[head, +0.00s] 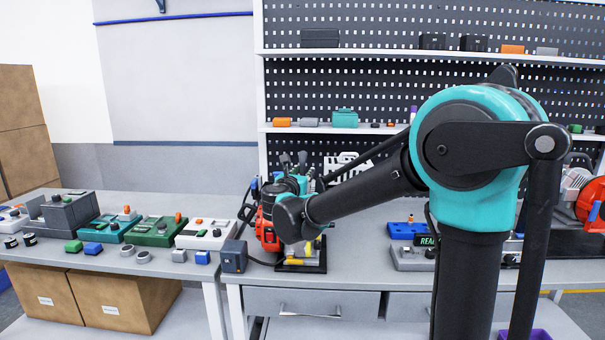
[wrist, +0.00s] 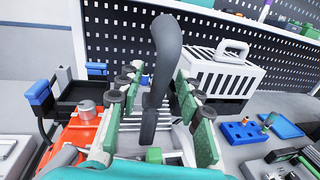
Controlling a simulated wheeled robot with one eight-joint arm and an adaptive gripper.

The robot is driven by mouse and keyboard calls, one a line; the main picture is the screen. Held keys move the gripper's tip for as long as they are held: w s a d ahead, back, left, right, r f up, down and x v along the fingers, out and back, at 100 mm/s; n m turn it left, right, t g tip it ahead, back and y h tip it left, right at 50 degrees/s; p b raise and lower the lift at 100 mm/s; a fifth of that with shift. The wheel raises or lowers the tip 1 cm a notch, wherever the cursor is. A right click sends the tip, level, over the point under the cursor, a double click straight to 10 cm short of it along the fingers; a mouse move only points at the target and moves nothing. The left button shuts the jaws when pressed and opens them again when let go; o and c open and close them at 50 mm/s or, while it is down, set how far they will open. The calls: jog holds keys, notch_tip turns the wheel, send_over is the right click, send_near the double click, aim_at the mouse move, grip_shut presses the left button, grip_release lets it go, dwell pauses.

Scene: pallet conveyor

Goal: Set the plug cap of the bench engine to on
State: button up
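The bench engine (head: 266,232), red with a dark base, stands on the bench in the head view, partly hidden behind my arm. Its red body (wrist: 75,140) shows at the lower left in the wrist view. A dark grey, curved, upright piece (wrist: 166,50), which looks like the plug cap, rises between the fingers of my gripper (wrist: 160,105). The green finger pads stand apart on either side of it, with gaps visible along its lower part. Whether its upper part touches a finger is unclear. In the head view my gripper (head: 290,172) is over the engine.
A white slotted case (wrist: 225,75) stands behind on the right. A blue block tray (wrist: 245,131) lies to the right. In the head view, a side table (head: 100,262) holds several coloured devices on the left. A dark box (head: 234,257) sits at the bench's left edge.

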grip_shut()
dwell(0.3)
